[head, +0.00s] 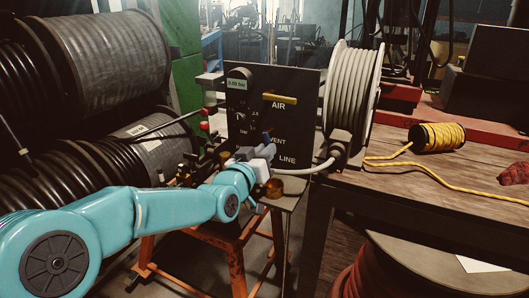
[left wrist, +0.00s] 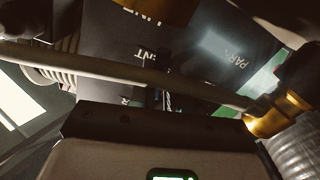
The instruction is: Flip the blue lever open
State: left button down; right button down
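A black panel (head: 245,118) with the labels AIR, VENT and LINE stands behind the stand. A small blue piece (head: 267,137), which looks like the blue lever, shows beside the VENT label, just above my left gripper. My left gripper (head: 266,152) is at the lower part of the panel, close to the blue piece; I cannot tell whether they touch. In the left wrist view a thin dark bluish piece (left wrist: 168,98) stands near the upside-down VENT text, partly hidden by a pale hose (left wrist: 95,66). The fingertips are not clear in either view. My right gripper is not in view.
A white hose reel (head: 352,88) stands right of the panel. A brass fitting (left wrist: 265,122) is close at the right in the left wrist view. Black hose coils (head: 110,50) fill the left.

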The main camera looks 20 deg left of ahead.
pick_arm(q)
jog(key=shift+a+f+m+b, duration=0.25)
jog(key=shift+m+b, duration=0.35)
jog(key=shift+b, duration=0.2)
jog(key=shift+a+m+b, duration=0.15)
jog(key=shift+m+b, duration=0.25)
jog(key=shift+m, duration=0.1)
jog(key=shift+a+r+m, duration=0.1)
jog(key=shift+r+m, duration=0.1)
jog(key=shift+m, duration=0.3)
jog(key=c, duration=1.1)
grip_release()
